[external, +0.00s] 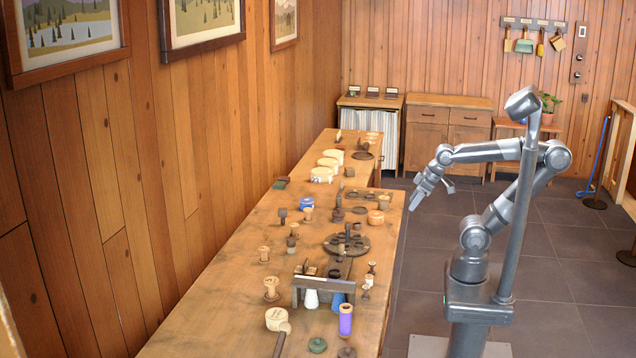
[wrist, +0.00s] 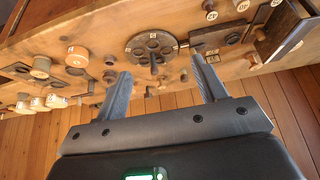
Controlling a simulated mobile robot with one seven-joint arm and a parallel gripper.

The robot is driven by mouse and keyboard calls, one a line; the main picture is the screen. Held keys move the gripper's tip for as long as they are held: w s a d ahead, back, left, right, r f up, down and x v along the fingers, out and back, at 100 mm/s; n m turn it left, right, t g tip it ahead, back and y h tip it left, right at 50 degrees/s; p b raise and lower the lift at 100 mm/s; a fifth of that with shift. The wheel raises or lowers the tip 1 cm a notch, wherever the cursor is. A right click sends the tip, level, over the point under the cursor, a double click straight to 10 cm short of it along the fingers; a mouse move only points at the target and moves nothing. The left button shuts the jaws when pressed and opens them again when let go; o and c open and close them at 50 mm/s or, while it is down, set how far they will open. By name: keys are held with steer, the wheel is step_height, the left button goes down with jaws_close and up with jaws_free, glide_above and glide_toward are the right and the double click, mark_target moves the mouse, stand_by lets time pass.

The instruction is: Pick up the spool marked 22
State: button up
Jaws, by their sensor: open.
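I cannot read the number 22 on any spool in either view, so I cannot tell which spool is marked 22. A spool wound in purple (external: 346,321) stands near the front. A squat orange spool (external: 376,217) is near the right edge; a similar orange one (wrist: 77,57) shows in the wrist view with an illegible label. My gripper (external: 416,199) is open and empty, above and beside the table's right edge; its fingers (wrist: 161,68) are spread.
A dark round rack with holes (external: 338,244) lies mid-table; it also shows in the wrist view (wrist: 135,48). A dark wooden stand (external: 300,291) and several small turned pieces crowd the table. Framed pictures hang on the left wall. The tiled floor (external: 540,300) right of the table is mostly clear.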

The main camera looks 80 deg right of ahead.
steer(key=w+d+r+m+h, duration=0.1)
steer(key=w+r, duration=0.1)
steer(key=w, duration=0.5)
steer(key=w+d+r+m, duration=0.1)
steer(key=w+r+m, duration=0.1)
steer(key=w, duration=0.5)
steer(key=m+g+h, duration=0.2)
steer(key=m, duration=0.4)
glide_above(295, 225)
steer(key=s+a, duration=0.2)
step_height(295, 225, down, 16)
steer(key=shift+g, duration=0.3)
steer(key=x, duration=0.5)
steer(key=shift+w+f, duration=0.25)
steer(key=shift+f, duration=0.1)
steer(key=x, duration=0.5)
steer(key=shift+s+f, duration=0.15)
steer(key=c, duration=1.1)
